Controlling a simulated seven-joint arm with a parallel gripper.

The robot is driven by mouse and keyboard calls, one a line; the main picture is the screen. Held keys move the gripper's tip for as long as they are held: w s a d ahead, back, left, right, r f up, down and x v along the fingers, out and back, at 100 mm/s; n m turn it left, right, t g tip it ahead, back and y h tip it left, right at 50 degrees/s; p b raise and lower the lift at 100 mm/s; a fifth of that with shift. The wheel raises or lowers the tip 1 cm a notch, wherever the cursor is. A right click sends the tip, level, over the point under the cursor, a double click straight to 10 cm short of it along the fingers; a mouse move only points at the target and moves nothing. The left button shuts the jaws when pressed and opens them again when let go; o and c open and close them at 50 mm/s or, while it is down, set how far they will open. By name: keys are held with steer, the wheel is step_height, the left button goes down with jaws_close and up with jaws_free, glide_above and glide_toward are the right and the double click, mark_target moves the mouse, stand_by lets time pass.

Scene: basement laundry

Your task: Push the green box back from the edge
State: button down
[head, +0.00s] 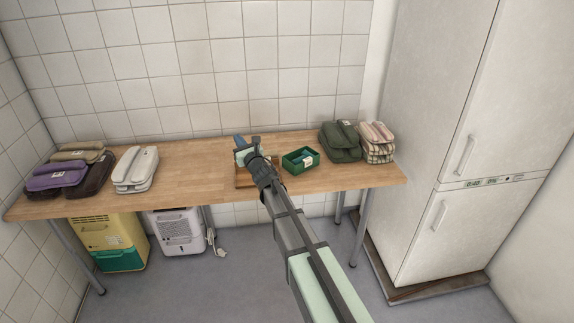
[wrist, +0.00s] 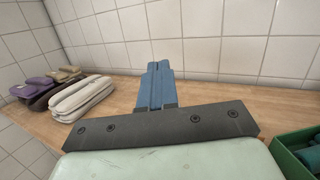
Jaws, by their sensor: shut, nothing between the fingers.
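The green box (head: 301,167) is an open-topped box with a pale label and dark green contents. It stands upright on the wooden table (head: 200,165), right of my gripper, with a strip of tabletop between it and the front edge. In the wrist view the green box (wrist: 291,158) is cut off at the lower right corner. My gripper (head: 238,140) is shut and empty, its blue fingers together above the table, left of the box and apart from it. The closed fingers also show in the wrist view (wrist: 155,85).
A wooden tray (head: 243,184) lies partly hidden under my gripper. Folded dark green (head: 341,142) and checked (head: 377,143) bundles lie right of the box. A pale bundle (head: 135,170) and several purple and brown ones are at left. A tiled wall backs the table; a fridge (head: 440,150) stands right.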

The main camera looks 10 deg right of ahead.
steer(key=w+a+r+m+h, duration=0.2)
steer(key=w+a+r+h, duration=0.1)
steer(key=w+a, duration=0.1)
steer(key=m+g+h, duration=1.1)
steer(key=m+g, duration=0.1)
steer(key=m, duration=0.1)
glide_toward(291, 166)
step_height(291, 166, down, 4)
steer(key=shift+w+f, duration=0.15)
steer(key=shift+w, duration=0.05)
steer(key=shift+w+d, duration=0.7)
steer(key=shift+d, duration=0.15)
steer(key=shift+w+d, duration=0.45)
steer(key=shift+d, duration=0.1)
